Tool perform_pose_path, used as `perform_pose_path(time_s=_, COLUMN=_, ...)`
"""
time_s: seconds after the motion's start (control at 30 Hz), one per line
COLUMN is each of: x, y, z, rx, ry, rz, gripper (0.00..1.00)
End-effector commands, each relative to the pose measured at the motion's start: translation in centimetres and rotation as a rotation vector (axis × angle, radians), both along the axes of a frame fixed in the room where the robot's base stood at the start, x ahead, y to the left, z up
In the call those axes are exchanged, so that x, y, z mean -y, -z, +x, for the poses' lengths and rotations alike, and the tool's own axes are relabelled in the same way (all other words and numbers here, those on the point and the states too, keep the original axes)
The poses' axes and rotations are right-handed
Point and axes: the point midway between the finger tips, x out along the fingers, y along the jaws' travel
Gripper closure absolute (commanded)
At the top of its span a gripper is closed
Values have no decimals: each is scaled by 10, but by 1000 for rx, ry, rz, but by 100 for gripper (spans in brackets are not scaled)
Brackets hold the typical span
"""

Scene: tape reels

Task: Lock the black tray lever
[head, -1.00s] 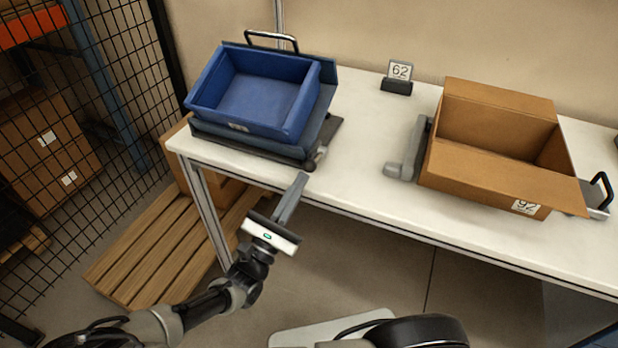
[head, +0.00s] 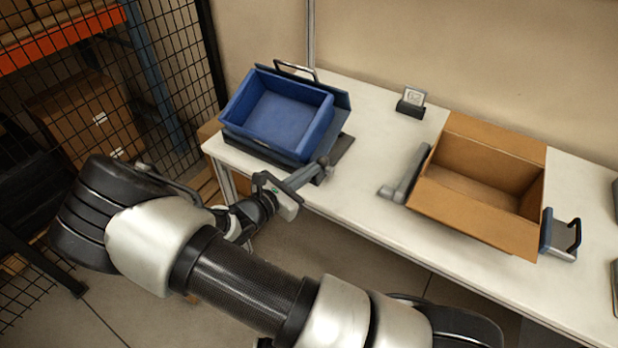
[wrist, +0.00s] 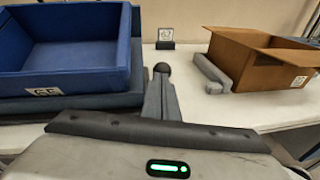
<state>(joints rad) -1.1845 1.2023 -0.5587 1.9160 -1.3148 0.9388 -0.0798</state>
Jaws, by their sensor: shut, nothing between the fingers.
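The black tray (head: 343,147) lies at the left end of the white table, under a blue bin (head: 262,112). Its lever, with a dark round knob (head: 323,160), is at the tray's front right corner. In the wrist view the knob (wrist: 161,68) shows just beyond my fingertips, right of the blue bin (wrist: 65,60). My gripper (head: 314,172) is shut and empty, its fingers pointing at the lever from the table's front edge. I cannot tell whether fingertips and knob touch. The lever's arm is mostly hidden behind my fingers.
A cardboard box (head: 475,185) stands to the right, with a grey lever (head: 400,185) at its left side and a black handle (head: 574,236) at its right. A small number sign (head: 411,100) stands at the back. The table between bin and box is clear.

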Motion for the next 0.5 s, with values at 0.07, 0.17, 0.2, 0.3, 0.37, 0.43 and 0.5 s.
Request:
perform_pose_path(time_s=0.07, x=4, y=-8, z=6, rx=1, ry=2, rz=0, gripper=100)
perform_pose_path(time_s=0.17, x=7, y=-13, z=12, rx=2, ry=2, rz=-1, gripper=100)
perform_pose_path(time_s=0.2, x=8, y=-15, z=14, rx=2, ry=1, rz=-1, gripper=100)
perform_pose_path(time_s=0.3, x=11, y=-19, z=17, rx=3, ry=1, rz=0, gripper=100)
perform_pose_path(time_s=0.37, x=12, y=-21, z=20, rx=3, ry=1, rz=0, gripper=100)
perform_pose_path(time_s=0.43, x=14, y=-22, z=22, rx=3, ry=1, rz=-1, gripper=100)
perform_pose_path(time_s=0.5, x=15, y=-24, z=23, rx=3, ry=0, rz=-1, gripper=100)
